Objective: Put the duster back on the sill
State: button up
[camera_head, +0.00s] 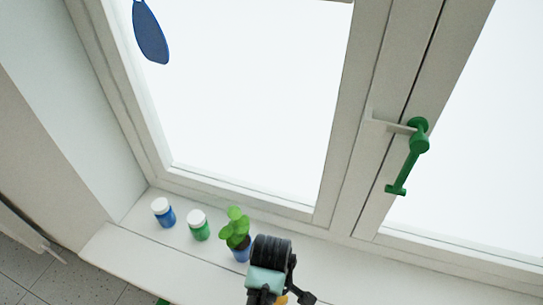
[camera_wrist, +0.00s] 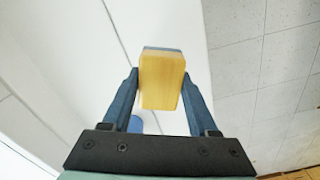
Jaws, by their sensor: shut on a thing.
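The duster (camera_wrist: 162,80) is a block with a yellow wooden-looking body and a thin grey-blue layer along its far edge. My gripper (camera_wrist: 162,90) is shut on it, with one dark finger at each side. In the head view, a small yellow bit of the duster (camera_head: 282,300) shows at the bottom edge beside my gripper's dark parts; the rest is hidden or cut off. The white sill (camera_head: 190,262) runs below the window. I cannot tell whether the duster touches it.
A blue jar (camera_head: 164,213) and a green jar (camera_head: 198,226), both white-lidded, stand on the sill. A potted plant (camera_head: 236,230) stands right of them, close to my arm. A green window handle (camera_head: 410,158) juts out at right. Tiled floor (camera_wrist: 255,60) shows in the wrist view.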

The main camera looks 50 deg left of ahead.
jog(key=shift+f, duration=2.2)
jog(key=o, duration=1.2)
jog(key=shift+r, duration=0.1)
notch_tip(320, 180, up, 12)
jog(key=shift+f, duration=0.1)
